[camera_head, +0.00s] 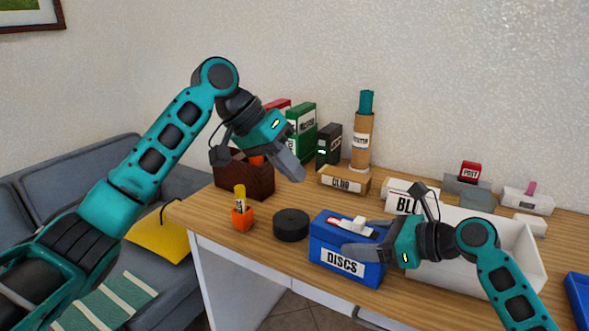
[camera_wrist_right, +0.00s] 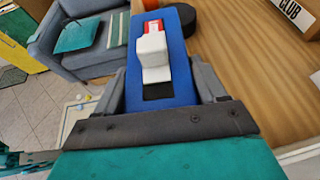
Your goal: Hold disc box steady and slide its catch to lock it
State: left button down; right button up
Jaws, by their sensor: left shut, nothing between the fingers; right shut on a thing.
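The blue disc box (camera_head: 328,238), labelled DISCS, stands on the desk near its front edge. A white catch (camera_head: 354,223) sits on its top with a red patch (camera_head: 336,219) showing at its left end. In the right wrist view the white catch (camera_wrist_right: 152,52) lies between the red patch (camera_wrist_right: 152,28) and a black strip (camera_wrist_right: 160,90). My right gripper (camera_head: 362,238) is shut on the disc box (camera_wrist_right: 184,60) from its right end, one finger on each side. My left gripper (camera_head: 297,174) is shut and empty, above the desk, up and left of the box.
A black round disc (camera_head: 291,225) and an orange cup (camera_head: 241,217) with a yellow stick stand left of the box. A white open bin (camera_head: 520,262) is to the right. Binders, a CLUB box (camera_head: 343,182) and a cardboard tube (camera_head: 361,155) stand behind.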

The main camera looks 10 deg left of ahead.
jog(key=o, duration=1.3)
